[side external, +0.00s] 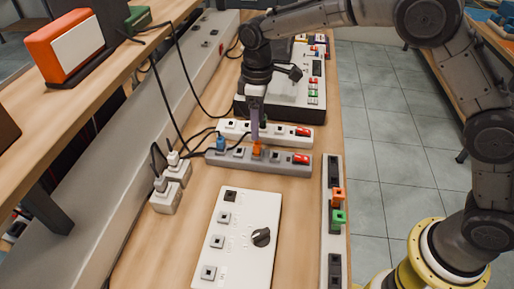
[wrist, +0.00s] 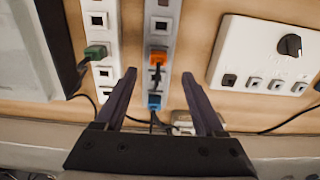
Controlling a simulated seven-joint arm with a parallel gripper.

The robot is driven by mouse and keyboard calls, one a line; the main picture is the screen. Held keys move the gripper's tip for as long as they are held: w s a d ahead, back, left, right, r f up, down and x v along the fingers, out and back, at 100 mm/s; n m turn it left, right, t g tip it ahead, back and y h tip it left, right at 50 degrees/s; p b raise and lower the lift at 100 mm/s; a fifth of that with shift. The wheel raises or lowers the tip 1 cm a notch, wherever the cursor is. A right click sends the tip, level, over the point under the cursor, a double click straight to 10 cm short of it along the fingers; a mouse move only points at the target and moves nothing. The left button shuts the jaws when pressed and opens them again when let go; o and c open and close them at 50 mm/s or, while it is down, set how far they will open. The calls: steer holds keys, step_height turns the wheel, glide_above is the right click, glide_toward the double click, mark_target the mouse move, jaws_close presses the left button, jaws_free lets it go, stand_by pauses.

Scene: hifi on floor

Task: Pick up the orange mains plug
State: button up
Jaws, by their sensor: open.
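The orange mains plug (side external: 257,150) sits in a socket of the grey power strip (side external: 286,165). In the wrist view the orange plug (wrist: 157,60) is just beyond my fingertips, roughly centred between them. My gripper (side external: 255,136) is open, pointing down above the plug, with its fingers partly overlapping in the side view. In the wrist view my gripper (wrist: 158,75) shows both fingers apart with nothing held. I cannot tell whether the fingers flank the plug.
A blue plug (side external: 221,143) is in the same strip, with black cables nearby. A white strip (side external: 234,128) runs close behind; its green plug (wrist: 95,52) shows in the wrist view. A white panel with a knob (side external: 261,237) lies in front. Another strip (side external: 334,244) holds orange and green pieces.

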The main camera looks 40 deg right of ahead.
mark_target(259, 143)
steer(key=f, duration=0.8)
steer(key=shift+s+d, duration=0.1)
steer(key=shift+d, duration=0.2)
steer(key=shift+c, duration=0.3)
jaws_close()
